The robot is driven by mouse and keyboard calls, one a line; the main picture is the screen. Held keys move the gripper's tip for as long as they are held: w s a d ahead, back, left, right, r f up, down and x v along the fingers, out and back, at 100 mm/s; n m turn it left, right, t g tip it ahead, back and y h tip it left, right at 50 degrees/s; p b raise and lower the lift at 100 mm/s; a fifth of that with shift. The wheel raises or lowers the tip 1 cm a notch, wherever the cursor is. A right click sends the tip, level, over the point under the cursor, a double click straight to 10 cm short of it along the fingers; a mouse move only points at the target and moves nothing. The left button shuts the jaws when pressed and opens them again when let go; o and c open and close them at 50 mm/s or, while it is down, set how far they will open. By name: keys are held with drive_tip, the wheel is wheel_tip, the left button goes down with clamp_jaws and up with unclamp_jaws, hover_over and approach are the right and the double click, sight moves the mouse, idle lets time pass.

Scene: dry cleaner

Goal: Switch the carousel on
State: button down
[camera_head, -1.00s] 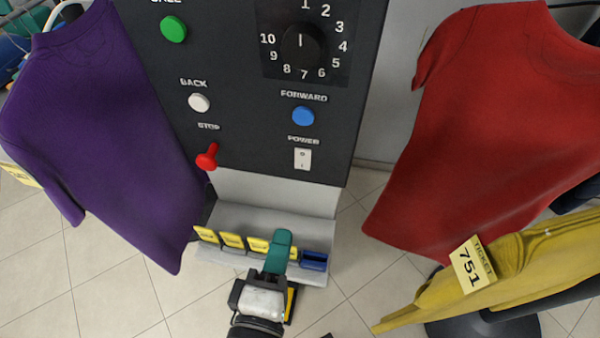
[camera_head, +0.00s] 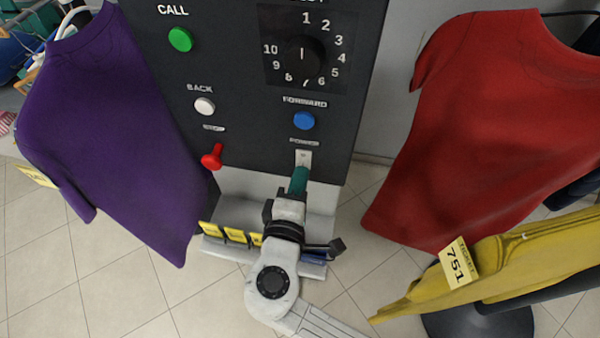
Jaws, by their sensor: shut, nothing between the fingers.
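The dark control panel (camera_head: 240,95) fills the upper middle of the head view. The white power rocker switch (camera_head: 304,156) is at its lower right, under the blue forward button (camera_head: 304,121). My gripper (camera_head: 300,172) is shut and empty, with its green fingertips at the lower edge of the power switch. The fingers hide the switch's lower part. I cannot tell whether they touch it, nor which way the rocker is tipped. The "POWER" label is blurred.
A red lever (camera_head: 212,157), a white back button (camera_head: 205,106), a green call button (camera_head: 180,39) and a numbered dial (camera_head: 302,54) share the panel. Yellow tickets (camera_head: 236,235) sit on the ledge below. A purple shirt (camera_head: 110,130) hangs left, a red shirt (camera_head: 480,130) right.

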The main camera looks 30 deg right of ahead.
drive_tip(key=shift+w+d, duration=0.15)
drive_tip(key=shift+d, duration=0.05)
drive_tip(key=shift+f, duration=0.1)
drive_tip(key=shift+w+d+b, duration=0.1)
drive_tip(key=shift+w+b, duration=0.05)
drive_tip(key=shift+b, duration=0.45)
